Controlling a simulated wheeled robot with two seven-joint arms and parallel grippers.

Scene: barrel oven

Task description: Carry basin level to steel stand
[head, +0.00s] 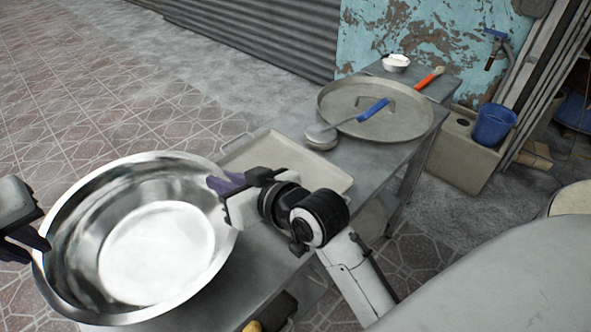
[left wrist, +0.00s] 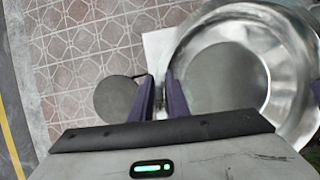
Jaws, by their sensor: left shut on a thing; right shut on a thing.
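The shiny steel basin (head: 160,245) is at the lower left of the head view and looks empty. It also shows at the right of the left wrist view (left wrist: 285,50). My left gripper (head: 38,240) is shut on its left rim. My right gripper (head: 222,186) is shut on its right rim. The basin looks about level and covers the left end of the steel table (head: 262,262); I cannot tell whether it touches the tabletop. In the left wrist view, the left fingers (left wrist: 160,95) meet the basin's near edge. No stand is clearly identifiable.
A shallow rectangular tray (head: 290,160) lies on the table beside the basin. Beyond it are a large round pan (head: 420,122) with a blue-handled ladle (head: 322,136), a red-handled brush (head: 428,78) and a white bowl (head: 396,62). A blue bucket (head: 493,124) stands back right. Tiled floor (head: 90,90) is open at left.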

